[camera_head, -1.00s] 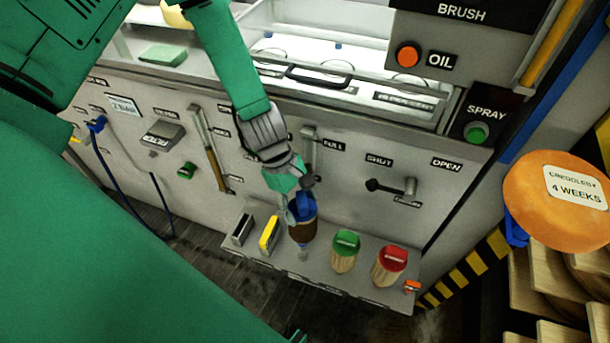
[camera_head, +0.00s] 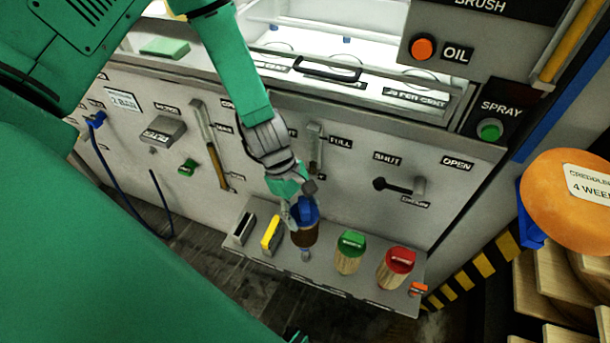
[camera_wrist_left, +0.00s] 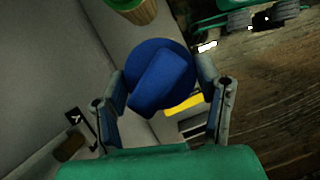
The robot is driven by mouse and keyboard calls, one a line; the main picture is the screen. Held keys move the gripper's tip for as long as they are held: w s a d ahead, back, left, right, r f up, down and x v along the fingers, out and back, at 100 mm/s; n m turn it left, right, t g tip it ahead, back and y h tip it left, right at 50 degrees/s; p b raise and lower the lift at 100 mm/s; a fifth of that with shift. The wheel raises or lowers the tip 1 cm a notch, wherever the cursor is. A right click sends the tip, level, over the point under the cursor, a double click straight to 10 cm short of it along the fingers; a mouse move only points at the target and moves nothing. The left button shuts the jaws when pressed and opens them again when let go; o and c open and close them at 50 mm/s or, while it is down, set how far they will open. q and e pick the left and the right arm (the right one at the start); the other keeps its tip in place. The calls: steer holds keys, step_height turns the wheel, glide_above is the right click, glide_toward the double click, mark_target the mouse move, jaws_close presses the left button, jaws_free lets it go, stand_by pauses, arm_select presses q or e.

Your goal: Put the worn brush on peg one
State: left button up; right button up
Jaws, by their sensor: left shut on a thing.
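My left gripper (camera_head: 297,200) is shut on the blue-topped brush (camera_head: 305,232), whose bristles look darker and shorter than those of the other brushes. In the left wrist view, my left gripper's fingers (camera_wrist_left: 160,95) stand on both sides of the round blue top (camera_wrist_left: 162,72). The brush hangs bristles down over the shelf (camera_head: 325,280). A small grey peg-like piece (camera_head: 305,255) shows just below it; I cannot tell whether they touch. A green-topped brush (camera_head: 350,252) and a red-topped brush (camera_head: 396,268) stand to its right. The peg labels are too small to read. My right gripper is not in view.
Levers (camera_head: 400,186) project from the panel above the shelf. An orange cheese wheel (camera_head: 565,200) is at the right.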

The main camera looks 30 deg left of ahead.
arm_select(q)
steer(key=shift+d+r, duration=0.15)
steer(key=shift+d, duration=0.45)
steer(key=shift+a+p, duration=0.3)
steer(key=shift+a, duration=0.45)
steer(key=shift+d, duration=0.4)
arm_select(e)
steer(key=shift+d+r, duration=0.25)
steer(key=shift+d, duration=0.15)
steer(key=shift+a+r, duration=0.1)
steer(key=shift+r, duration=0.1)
